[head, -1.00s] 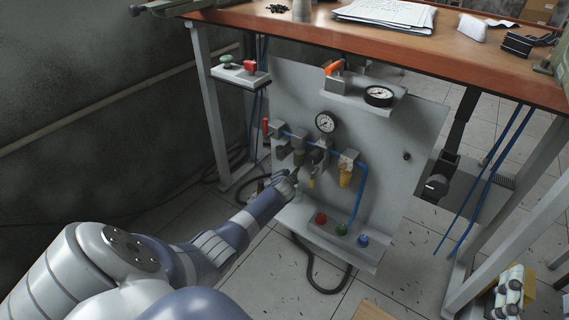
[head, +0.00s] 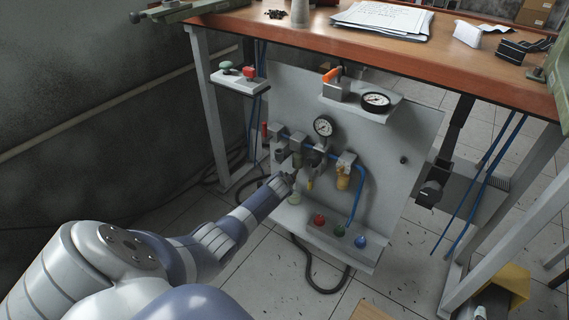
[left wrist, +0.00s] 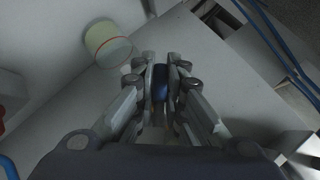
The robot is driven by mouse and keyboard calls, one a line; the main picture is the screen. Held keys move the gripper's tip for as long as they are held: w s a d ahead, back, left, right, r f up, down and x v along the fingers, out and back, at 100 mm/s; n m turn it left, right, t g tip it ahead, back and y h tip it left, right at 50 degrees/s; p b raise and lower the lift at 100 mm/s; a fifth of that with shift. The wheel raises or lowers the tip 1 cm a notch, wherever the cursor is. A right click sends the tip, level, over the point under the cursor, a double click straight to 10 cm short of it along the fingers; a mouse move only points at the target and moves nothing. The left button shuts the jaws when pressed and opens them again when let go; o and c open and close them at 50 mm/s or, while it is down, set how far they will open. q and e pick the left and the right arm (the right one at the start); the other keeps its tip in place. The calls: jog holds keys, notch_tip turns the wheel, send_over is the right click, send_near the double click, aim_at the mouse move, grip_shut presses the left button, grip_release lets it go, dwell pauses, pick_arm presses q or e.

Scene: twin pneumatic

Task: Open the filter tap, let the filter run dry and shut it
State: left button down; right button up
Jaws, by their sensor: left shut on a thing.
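My left gripper (head: 291,178) is at the lower part of the filter row on the grey panel under the bench. In the left wrist view the fingers (left wrist: 160,84) are shut on a small dark blue piece (left wrist: 160,80), which seems to be the filter tap. The filter unit (head: 297,157) is partly hidden by the gripper in the head view. A pale translucent cup (head: 295,196) stands below, beside the gripper. It shows in the left wrist view (left wrist: 107,43) with a red line around it. My right gripper is not in view.
A pressure gauge (head: 323,126) sits above the row, and a second unit with a yellow bowl (head: 343,180) is to its right. Red (head: 319,219), green (head: 339,230) and blue (head: 361,241) knobs are on the ledge below. A blue hose (head: 361,190) runs down on the right.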

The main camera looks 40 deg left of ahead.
pick_arm(q)
jog(key=c, duration=1.7)
grip_release()
jog(key=shift+o, duration=0.2)
jog(key=shift+s, duration=0.1)
jog(key=v, duration=1.2)
